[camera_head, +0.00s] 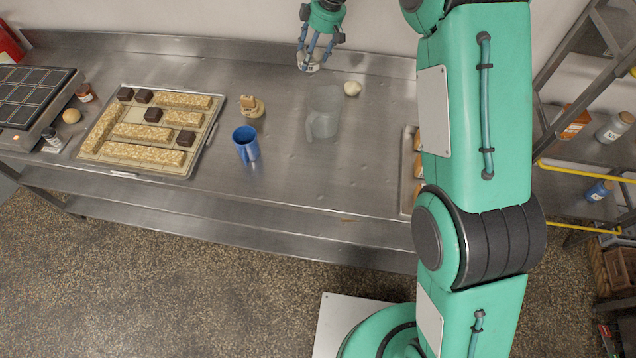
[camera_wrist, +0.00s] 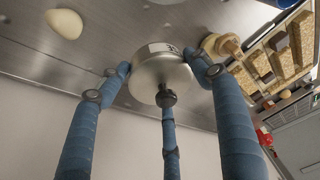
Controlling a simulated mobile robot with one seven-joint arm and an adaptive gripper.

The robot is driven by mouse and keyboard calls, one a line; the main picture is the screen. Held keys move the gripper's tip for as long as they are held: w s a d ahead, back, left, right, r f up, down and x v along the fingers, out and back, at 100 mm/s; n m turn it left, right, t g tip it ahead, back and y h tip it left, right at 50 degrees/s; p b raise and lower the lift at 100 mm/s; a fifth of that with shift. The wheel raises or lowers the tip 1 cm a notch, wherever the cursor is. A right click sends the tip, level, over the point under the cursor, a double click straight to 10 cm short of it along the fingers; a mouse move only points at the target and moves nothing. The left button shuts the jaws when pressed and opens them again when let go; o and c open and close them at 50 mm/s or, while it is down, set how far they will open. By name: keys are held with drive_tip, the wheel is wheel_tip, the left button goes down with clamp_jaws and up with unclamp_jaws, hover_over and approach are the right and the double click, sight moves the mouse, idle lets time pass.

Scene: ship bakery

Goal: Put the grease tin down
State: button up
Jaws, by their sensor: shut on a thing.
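The grease tin (camera_wrist: 158,75) is a short, round, silver metal tin with a white label bearing dark print, seen in the wrist view. My gripper (camera_wrist: 160,80) is shut on it, with three blue fingers around its side and end. In the head view, the tin (camera_head: 308,67) shows small and partly covered beneath my gripper (camera_head: 313,56), near the back of the steel counter (camera_head: 285,165). I cannot tell whether the tin touches the counter.
A clear jug (camera_head: 325,125) and a pale lump (camera_head: 352,88) are near the tin. A small stacked item (camera_head: 250,110), a blue cup (camera_head: 245,147) and a tray (camera_head: 130,172) of bars lie left. Bare counter lies between. My arm partly hides a bun tray (camera_head: 407,185).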

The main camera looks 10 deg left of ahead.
drive_tip(key=s+d+r+n, duration=0.1)
drive_tip(key=s+d, duration=0.3)
drive_tip(key=s, duration=0.8)
drive_tip(key=s+d+r, duration=0.2)
drive_tip(key=s+d, duration=0.2)
drive_tip(key=s, duration=0.8)
drive_tip(key=s+d+f, duration=0.2)
drive_tip(key=s+d, duration=0.1)
drive_tip(key=s, duration=0.5)
drive_tip(key=s+d+f, duration=0.2)
drive_tip(key=s+d, duration=0.1)
drive_tip(key=s, duration=0.5)
drive_tip(key=s+d+f, duration=0.2)
drive_tip(key=s+d, duration=0.1)
drive_tip(key=s, duration=0.5)
wheel_tip(320, 180, down, 9)
drive_tip(key=shift+w+a+n, duration=0.2)
drive_tip(key=shift+w+n, duration=0.05)
drive_tip(key=shift+n, duration=0.15)
drive_tip(key=shift+w, duration=0.1)
drive_tip(key=shift+w+a+f+p, duration=0.1)
drive_tip(key=shift+w+a+f, duration=0.15)
drive_tip(key=shift+w+a, duration=1.55)
drive_tip(key=shift+w+a+f+p, duration=0.1)
drive_tip(key=shift+w+a+f, duration=0.2)
drive_tip(key=shift+w+a, duration=1.55)
drive_tip(key=shift+w+a+f+p, duration=0.1)
drive_tip(key=shift+w+a+f, duration=0.25)
drive_tip(key=shift+w, duration=2.8)
drive_tip(key=shift+a+r, duration=0.1)
